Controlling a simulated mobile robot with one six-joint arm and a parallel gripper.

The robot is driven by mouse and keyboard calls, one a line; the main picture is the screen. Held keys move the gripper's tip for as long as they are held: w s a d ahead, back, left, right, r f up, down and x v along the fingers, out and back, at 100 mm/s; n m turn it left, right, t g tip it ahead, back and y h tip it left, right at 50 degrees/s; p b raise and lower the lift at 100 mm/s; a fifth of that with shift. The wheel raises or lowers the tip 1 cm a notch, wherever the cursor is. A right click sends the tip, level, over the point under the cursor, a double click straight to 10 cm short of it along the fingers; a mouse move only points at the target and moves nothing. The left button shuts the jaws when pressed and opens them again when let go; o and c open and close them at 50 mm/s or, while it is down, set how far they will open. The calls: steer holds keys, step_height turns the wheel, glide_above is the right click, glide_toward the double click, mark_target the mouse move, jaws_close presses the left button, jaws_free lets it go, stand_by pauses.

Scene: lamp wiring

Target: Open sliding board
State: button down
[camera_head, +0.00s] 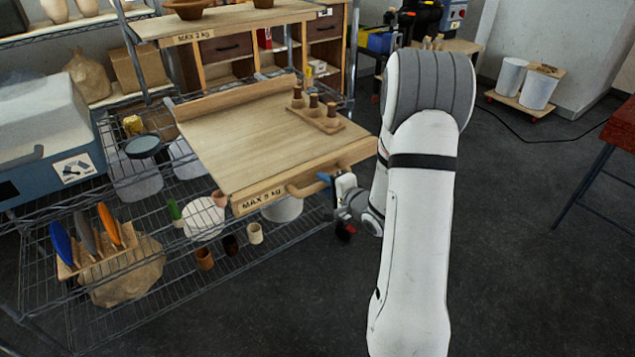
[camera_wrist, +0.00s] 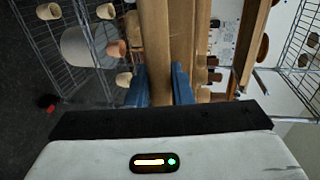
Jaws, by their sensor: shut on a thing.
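The sliding board (camera_head: 235,135) is a light wooden board marked "MAX 5 kg" on its front edge, sticking out from the wire shelf in the head view. A wooden handle bar (camera_head: 325,176) runs along its front. My gripper (camera_head: 324,178) is at the right part of this handle, its blue fingers shut on it. In the wrist view my gripper (camera_wrist: 162,85) has one blue finger on each side of the wooden handle (camera_wrist: 156,50). The exact contact at the fingertips is partly hidden.
A small wooden holder with brown-topped pegs (camera_head: 316,118) stands on the board. Several cups and pots, such as a beige cup (camera_head: 255,233), sit on the wire shelf below. A dark red table (camera_head: 622,125) is at the far right. The floor (camera_head: 520,250) right of my arm is clear.

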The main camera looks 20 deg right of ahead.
steer(key=shift+w+d+r, duration=0.1)
steer(key=shift+d, duration=0.25)
steer(key=c, duration=1.7)
jaws_free()
steer(key=shift+o, duration=0.8)
steer(key=shift+w+d, duration=0.1)
steer(key=shift+d, duration=0.05)
steer(key=shift+o, duration=1)
steer(key=shift+a, duration=0.25)
steer(key=v, duration=0.8)
